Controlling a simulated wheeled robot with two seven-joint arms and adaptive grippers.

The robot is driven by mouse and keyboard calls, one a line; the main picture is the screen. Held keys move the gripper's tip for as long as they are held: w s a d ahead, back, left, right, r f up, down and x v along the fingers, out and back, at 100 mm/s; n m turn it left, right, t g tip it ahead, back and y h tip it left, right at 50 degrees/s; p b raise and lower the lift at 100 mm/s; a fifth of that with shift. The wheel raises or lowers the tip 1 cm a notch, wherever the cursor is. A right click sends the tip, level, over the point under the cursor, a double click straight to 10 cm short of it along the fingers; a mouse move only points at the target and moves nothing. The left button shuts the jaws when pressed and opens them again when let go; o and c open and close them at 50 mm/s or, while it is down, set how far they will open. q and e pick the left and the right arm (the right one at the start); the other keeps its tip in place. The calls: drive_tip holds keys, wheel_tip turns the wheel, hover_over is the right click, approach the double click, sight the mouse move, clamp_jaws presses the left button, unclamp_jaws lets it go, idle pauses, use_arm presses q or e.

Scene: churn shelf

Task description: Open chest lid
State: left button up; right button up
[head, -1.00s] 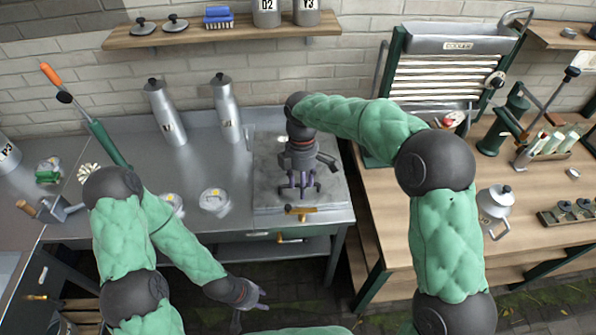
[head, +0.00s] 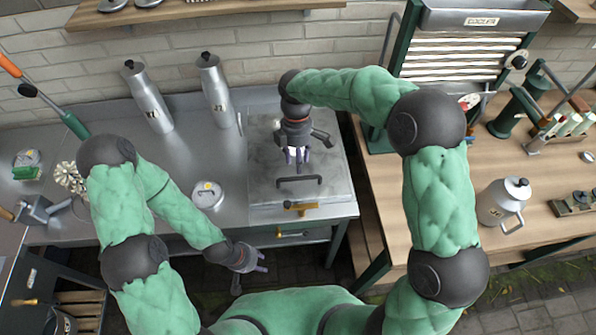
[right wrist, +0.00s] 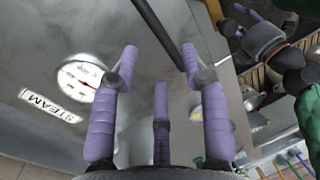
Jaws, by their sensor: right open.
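The chest is a grey metal box set into the counter, with a flat closed lid (head: 325,165). A dark handle (head: 299,181) stands on the lid, and a brass latch (head: 301,207) is at its front edge. My right gripper (head: 296,160) is open and points down over the lid, just behind the handle. In the right wrist view its purple fingers (right wrist: 160,70) are spread and empty; a dark bar (right wrist: 160,30) runs between the fingertips, and I cannot tell contact. My left gripper (head: 250,265) is open and empty in front of the counter.
The right wrist view shows a gauge (right wrist: 78,78) and a STEAM label (right wrist: 50,104). Metal bottles (head: 147,97) stand at the back of the counter, and a round lidded jar (head: 207,194) is left of the chest.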

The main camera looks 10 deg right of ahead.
hover_over(298, 183)
drive_tip(key=shift+f+b, duration=0.45)
drive_tip(key=shift+f, duration=2.15)
drive_tip(key=shift+c, duration=0.3)
clamp_jaws()
